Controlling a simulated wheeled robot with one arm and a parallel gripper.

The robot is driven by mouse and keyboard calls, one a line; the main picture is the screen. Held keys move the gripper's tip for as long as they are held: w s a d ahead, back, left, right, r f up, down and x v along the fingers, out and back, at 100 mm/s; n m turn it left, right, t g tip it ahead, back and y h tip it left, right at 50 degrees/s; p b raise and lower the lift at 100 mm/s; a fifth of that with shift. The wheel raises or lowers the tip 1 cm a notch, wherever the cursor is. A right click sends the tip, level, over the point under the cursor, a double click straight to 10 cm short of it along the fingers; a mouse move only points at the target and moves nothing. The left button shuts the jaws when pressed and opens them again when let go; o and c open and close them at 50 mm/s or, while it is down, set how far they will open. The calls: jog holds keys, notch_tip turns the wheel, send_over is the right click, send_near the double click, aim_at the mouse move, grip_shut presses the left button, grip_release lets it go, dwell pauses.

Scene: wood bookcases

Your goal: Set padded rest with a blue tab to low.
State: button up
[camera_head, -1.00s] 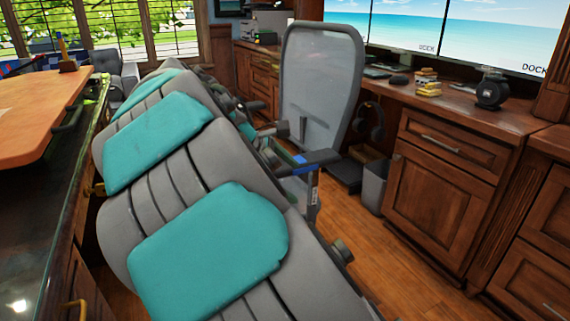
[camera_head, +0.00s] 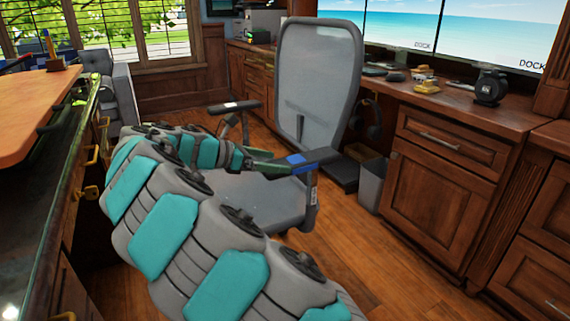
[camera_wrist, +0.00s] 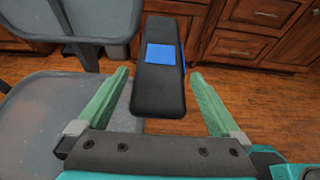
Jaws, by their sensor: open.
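The padded rest with the blue tab (camera_head: 322,156) is the black armrest on the near right side of a grey office chair (camera_head: 318,85). Its blue tab (camera_head: 296,160) is on top, and a dark post holds it above the seat. In the wrist view the rest (camera_wrist: 158,95) points at me, with its blue tab (camera_wrist: 164,54) toward the far end. My gripper (camera_wrist: 160,75) is open, with one green finger on each side of the rest's near end. I see no clear contact. In the head view my arm partly hides the fingers.
The chair's other armrest (camera_head: 234,107), with a pale tab, is farther back. A grey bin (camera_head: 370,185) and wooden drawers (camera_head: 440,165) stand to the right. A dark-topped counter (camera_head: 50,170) is on the left. Some wooden floor (camera_head: 385,260) is clear at front right.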

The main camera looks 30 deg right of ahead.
aim_at(284, 162)
jog(key=x, duration=0.4)
jog(key=shift+d+f, duration=0.1)
jog(key=shift+c, duration=0.2)
grip_shut()
dwell(0.5)
